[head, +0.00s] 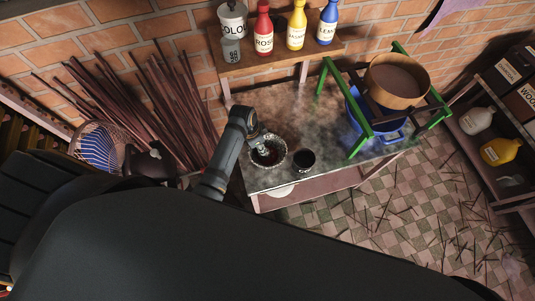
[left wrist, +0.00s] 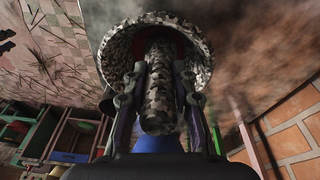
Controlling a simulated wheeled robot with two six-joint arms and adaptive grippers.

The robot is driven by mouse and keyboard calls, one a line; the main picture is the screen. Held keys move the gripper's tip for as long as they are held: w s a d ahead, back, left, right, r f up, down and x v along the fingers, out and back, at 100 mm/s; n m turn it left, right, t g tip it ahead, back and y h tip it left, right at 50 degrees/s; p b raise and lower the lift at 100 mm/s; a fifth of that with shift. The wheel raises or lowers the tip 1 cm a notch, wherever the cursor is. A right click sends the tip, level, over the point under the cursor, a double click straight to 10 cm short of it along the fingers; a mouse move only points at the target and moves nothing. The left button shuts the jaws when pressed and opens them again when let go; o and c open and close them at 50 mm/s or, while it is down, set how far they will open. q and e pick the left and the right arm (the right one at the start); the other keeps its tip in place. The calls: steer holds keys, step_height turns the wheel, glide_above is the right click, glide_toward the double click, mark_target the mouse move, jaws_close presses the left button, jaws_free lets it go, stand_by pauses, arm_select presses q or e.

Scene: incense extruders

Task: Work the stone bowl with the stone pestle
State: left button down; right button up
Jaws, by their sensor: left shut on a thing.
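The stone bowl (head: 281,161) stands near the front edge of the work table, speckled grey with dark reddish contents. In the left wrist view the bowl (left wrist: 113,48) fills the upper middle, its mouth toward the camera. My left gripper (head: 260,147) is over the bowl. In the left wrist view its fingers (left wrist: 160,80) are shut on the speckled stone pestle (left wrist: 158,105), one finger on each side. The pestle's far end is inside the bowl; whether it touches the bottom is hidden. My right gripper is not in view.
A small dark cup (head: 304,160) stands close to the bowl's right. A green frame (head: 361,98) with a round sieve (head: 397,80) is on the table's right. A shelf (head: 280,58) at the back holds bottles and a tin. The table (head: 292,108) is clear behind the bowl.

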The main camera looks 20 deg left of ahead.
arm_select(q)
steer(key=shift+s+d+f, duration=0.1)
steer(key=shift+s+d, duration=0.35)
steer(key=shift+d, duration=0.05)
steer(key=shift+d, duration=0.15)
steer(key=shift+w+d, duration=0.35)
steer(key=shift+w, duration=0.55)
steer(key=shift+a, duration=0.15)
